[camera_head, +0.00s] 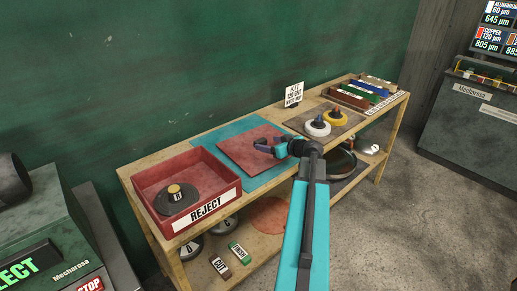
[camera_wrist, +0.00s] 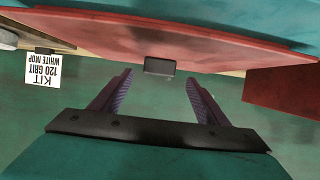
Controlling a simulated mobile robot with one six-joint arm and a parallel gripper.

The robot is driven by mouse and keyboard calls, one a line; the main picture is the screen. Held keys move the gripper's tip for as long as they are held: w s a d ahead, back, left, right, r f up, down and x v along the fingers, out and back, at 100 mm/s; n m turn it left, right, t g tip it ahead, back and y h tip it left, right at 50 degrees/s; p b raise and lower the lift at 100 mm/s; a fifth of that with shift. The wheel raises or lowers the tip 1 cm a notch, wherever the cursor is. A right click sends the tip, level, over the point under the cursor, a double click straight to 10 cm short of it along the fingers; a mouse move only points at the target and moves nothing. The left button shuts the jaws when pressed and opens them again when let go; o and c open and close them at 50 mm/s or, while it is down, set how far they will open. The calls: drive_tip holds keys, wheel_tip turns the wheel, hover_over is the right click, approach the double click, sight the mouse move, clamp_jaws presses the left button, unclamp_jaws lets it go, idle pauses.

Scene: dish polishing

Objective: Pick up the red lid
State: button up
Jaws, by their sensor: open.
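The red lid (camera_head: 238,151) is a flat red square lying on the teal mat (camera_head: 218,132) on the bench top. In the wrist view the lid (camera_wrist: 90,30) spans the top of the picture. A small dark block (camera_wrist: 159,66) shows at its surface, like a handle. My gripper (camera_head: 262,143) is over the right part of the lid, open and empty. In the wrist view the dark block lies just beyond and between the two fingertips of my gripper (camera_wrist: 158,78), with no visible contact. In the head view the gripper hides the block.
A red REJECT bin (camera_head: 208,208) holding a dark disc (camera_head: 176,199) stands left of the lid. A KIT sign (camera_head: 294,94) stands behind. A lower shelf holds several items.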

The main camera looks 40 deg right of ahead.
sight(263, 142)
drive_tip(key=shift+w, duration=0.15)
drive_tip(key=shift+w+d+f+p, duration=0.1)
drive_tip(key=shift+w+f+p, duration=0.05)
drive_tip(key=shift+w+p, duration=0.4)
drive_tip(key=shift+f+p+x, duration=0.2)
drive_tip(key=shift+p+x, duration=0.7)
drive_tip(key=shift+x, duration=1)
drive_tip(key=shift+s, duration=0.1)
drive_tip(key=c, duration=1.4)
drive_tip(key=shift+d+r, duration=0.1)
drive_tip(key=shift+r, duration=0.1)
drive_tip(key=shift+r+b, duration=0.95)
drive_tip(key=shift+r, duration=0.55)
drive_tip(key=s+b, duration=0.1)
drive_tip(key=s, duration=0.4)
drive_tip(key=s+a+r+b, duration=0.1)
drive_tip(key=s+b, duration=0.1)
drive_tip(key=s, duration=0.3)
drive_tip(key=s+b, duration=0.2)
drive_tip(key=s, duration=0.4)
drive_tip(key=shift+a+r, duration=0.35)
drive_tip(key=shift+a, duration=0.05)
